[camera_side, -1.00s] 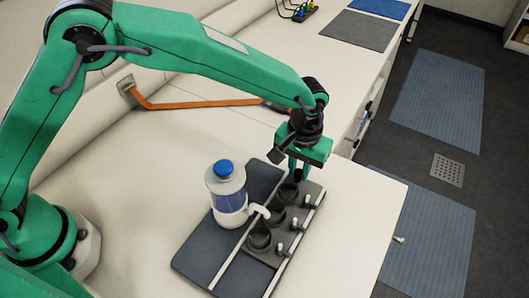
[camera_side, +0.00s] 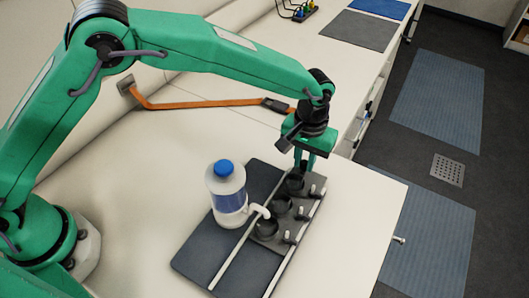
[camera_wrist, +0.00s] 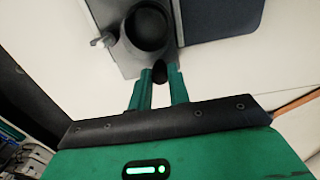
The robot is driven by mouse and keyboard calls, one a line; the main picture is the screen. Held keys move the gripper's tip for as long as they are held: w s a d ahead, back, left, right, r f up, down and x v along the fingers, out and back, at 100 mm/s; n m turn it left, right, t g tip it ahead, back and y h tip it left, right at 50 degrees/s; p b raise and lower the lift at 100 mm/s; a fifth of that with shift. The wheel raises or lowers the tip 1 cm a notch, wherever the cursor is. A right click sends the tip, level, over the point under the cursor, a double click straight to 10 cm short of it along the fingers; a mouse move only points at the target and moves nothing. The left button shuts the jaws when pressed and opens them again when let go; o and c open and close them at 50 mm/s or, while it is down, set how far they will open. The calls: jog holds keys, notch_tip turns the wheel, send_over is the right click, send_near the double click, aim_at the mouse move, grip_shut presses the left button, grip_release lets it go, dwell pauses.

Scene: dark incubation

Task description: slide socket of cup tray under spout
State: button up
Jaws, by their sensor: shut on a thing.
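The dark grey cup tray (camera_side: 275,239) has three round sockets in a row, with small white-topped pegs along its right side. It lies between two pale rails on a dark base board (camera_side: 205,255). A white bottle (camera_side: 227,190) with blue liquid and a blue cap stands left of the tray. Its white spout (camera_side: 261,211) reaches over the tray's left edge, near the middle and nearest sockets; exact alignment is unclear. My gripper (camera_side: 304,168) is shut on a dark knob (camera_wrist: 160,72) at the tray's far end. In the wrist view, the far socket (camera_wrist: 150,27) sits just beyond my fingertips.
An orange strap (camera_side: 195,104) with a dark end lies on the white bench (camera_side: 130,200) behind my gripper. A grey mat (camera_side: 358,30) and blue mat lie farther back. The bench edge is right of the board. The bench behind the tray is largely clear.

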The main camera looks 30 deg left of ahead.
jog(key=o, duration=0.5)
jog(key=shift+o, duration=0.2)
jog(key=shift+s, duration=0.1)
jog(key=shift+s, duration=2.9)
jog(key=shift+d+r, duration=0.1)
jog(key=shift+r, duration=0.05)
jog(key=shift+r, duration=2.15)
